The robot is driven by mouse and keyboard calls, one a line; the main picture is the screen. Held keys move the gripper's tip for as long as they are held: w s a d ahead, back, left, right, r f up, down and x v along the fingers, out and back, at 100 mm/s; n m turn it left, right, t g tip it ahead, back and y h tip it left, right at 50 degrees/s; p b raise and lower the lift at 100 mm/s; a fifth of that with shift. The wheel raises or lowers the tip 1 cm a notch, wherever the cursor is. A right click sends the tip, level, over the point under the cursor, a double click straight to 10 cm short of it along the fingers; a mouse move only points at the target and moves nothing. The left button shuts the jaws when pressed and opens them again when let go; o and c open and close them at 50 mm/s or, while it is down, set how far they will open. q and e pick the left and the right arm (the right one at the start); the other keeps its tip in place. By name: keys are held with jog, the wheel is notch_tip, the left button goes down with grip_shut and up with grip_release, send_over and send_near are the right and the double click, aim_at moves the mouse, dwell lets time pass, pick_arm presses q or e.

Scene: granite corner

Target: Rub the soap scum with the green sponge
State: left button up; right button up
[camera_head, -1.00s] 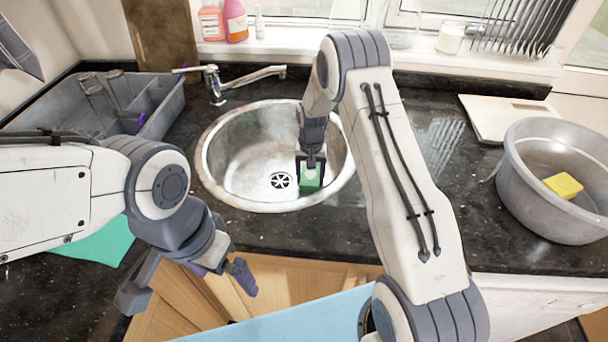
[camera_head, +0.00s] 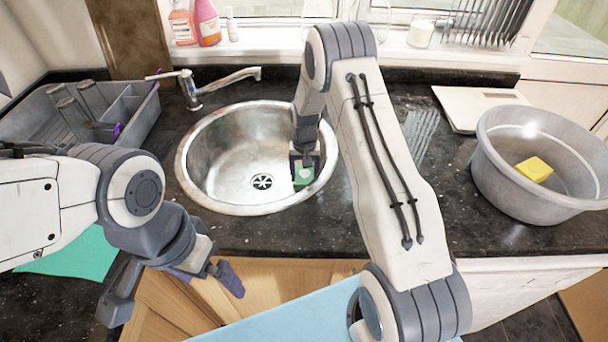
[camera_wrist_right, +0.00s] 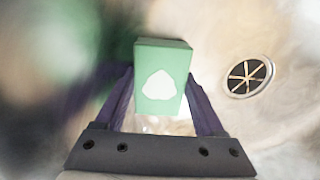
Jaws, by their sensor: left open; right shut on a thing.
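The green sponge (camera_head: 302,180) is inside the round metal sink (camera_head: 212,200), right of the drain, near the sink's right wall. My right gripper (camera_head: 304,160) reaches down into the sink and is shut on the sponge. In the right wrist view, the sponge (camera_wrist_right: 175,55) sits between the two purple fingers of the right gripper (camera_wrist_right: 160,105) and bears a white rounded patch. I cannot make out the soap scum clearly; the sink surface around the sponge is mottled and blurred. My left gripper (camera_head: 178,290) is open and empty, in front of the counter's edge.
The tap (camera_head: 215,85) stands behind the sink. A grey caddy (camera_head: 140,112) is at the left. A grey basin (camera_head: 500,185) with a yellow sponge (camera_head: 534,169) is at the right. A green cloth (camera_head: 75,255) lies at the front left. A drain (camera_wrist_right: 248,76) shows beside the sponge.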

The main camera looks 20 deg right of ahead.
jog(key=shift+r+p, duration=1.9)
jog(key=shift+r, duration=0.9)
jog(key=shift+r, duration=0.1)
jog(key=shift+r+p, duration=1.2)
jog(key=shift+r, duration=0.25)
jog(key=shift+f, duration=0.1)
